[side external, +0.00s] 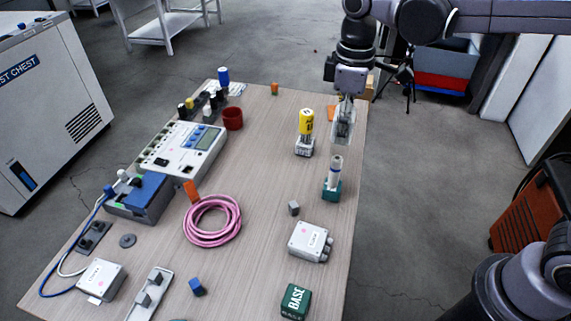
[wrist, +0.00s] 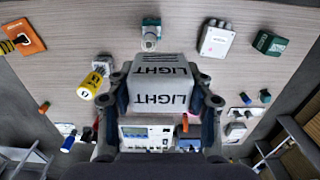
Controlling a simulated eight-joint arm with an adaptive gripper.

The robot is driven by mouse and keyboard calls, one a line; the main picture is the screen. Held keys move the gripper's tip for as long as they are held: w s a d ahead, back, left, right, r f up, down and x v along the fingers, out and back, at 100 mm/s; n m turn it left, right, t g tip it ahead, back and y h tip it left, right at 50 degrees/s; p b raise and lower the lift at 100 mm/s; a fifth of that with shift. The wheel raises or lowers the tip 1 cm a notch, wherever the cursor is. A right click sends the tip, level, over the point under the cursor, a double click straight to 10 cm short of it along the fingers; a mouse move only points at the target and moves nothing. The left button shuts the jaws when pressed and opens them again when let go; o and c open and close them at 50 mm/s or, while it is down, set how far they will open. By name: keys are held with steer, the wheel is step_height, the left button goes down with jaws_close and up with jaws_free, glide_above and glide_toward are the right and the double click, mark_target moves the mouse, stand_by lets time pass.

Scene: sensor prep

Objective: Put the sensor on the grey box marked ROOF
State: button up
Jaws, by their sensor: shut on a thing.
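My gripper (side external: 343,122) is shut on a light grey block marked LIGHT (wrist: 160,88), held above the table; the wrist view shows the word on two faces, between the fingers. A grey box with round connectors (side external: 308,241) sits at the front right of the table, also in the wrist view (wrist: 216,40). A second grey box (side external: 102,280) lies at the front left. Their small markings are too small to read, so I cannot tell which says ROOF. A white cylinder (side external: 336,167) stands upright on a teal block (side external: 331,191), below my gripper in the side view.
A yellow-topped cylinder (side external: 305,121) stands on a pale block (side external: 304,149) left of my gripper. A green BASE block (side external: 296,301), a pink cable coil (side external: 212,220), a small grey cube (side external: 294,208) and a panelled instrument (side external: 181,150) are on the table.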

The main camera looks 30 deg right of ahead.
steer(key=s+f, duration=0.1)
steer(key=s, duration=0.7)
glide_above(312, 238)
step_height(312, 238, down, 12)
steer(key=shift+f, duration=0.1)
steer(key=shift+a+f, duration=0.1)
steer(key=shift+f, duration=1.9)
steer(key=shift+f, duration=0.1)
steer(key=o, duration=1.2)
